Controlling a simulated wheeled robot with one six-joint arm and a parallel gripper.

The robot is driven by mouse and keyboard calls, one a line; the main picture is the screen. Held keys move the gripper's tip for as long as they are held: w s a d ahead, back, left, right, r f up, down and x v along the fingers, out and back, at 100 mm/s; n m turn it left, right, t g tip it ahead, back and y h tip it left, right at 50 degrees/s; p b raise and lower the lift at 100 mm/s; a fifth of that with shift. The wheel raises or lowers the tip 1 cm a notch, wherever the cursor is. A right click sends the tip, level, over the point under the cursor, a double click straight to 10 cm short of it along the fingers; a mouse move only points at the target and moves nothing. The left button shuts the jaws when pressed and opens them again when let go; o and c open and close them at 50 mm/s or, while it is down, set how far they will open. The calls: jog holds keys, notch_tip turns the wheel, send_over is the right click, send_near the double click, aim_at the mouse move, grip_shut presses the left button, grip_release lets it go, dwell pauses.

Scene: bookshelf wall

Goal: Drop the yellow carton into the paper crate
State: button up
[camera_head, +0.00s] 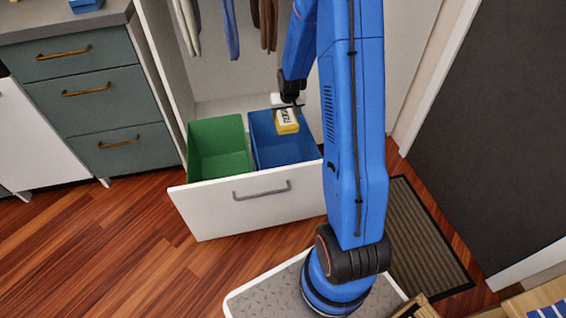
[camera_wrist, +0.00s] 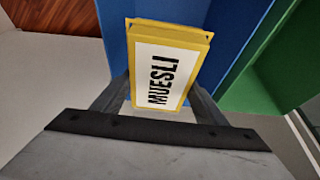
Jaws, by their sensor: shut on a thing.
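The yellow carton (camera_head: 286,122) is a small box with a white label, which reads MUESLI in the wrist view (camera_wrist: 163,75). My gripper (camera_head: 288,108) is shut on it and holds it over the blue crate (camera_head: 262,125) in the pulled-out drawer. In the wrist view my gripper's fingers (camera_wrist: 160,98) are on either side of the carton, with blue crate walls (camera_wrist: 230,45) behind it. I cannot tell how far above the crate floor the carton hangs. No paper label shows on either crate.
A green crate (camera_head: 220,150) stands left of the blue one in the white drawer (camera_head: 255,210). Hanging clothes (camera_head: 230,28) are above and behind. A grey-green cabinet (camera_head: 95,95) stands at left, and a striped mat (camera_head: 425,235) lies at right.

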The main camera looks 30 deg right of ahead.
jog(key=o, duration=1.1)
jog(key=shift+o, duration=0.2)
jog(key=shift+r, duration=0.1)
jog(key=v, duration=1.7)
jog(key=shift+r, duration=0.2)
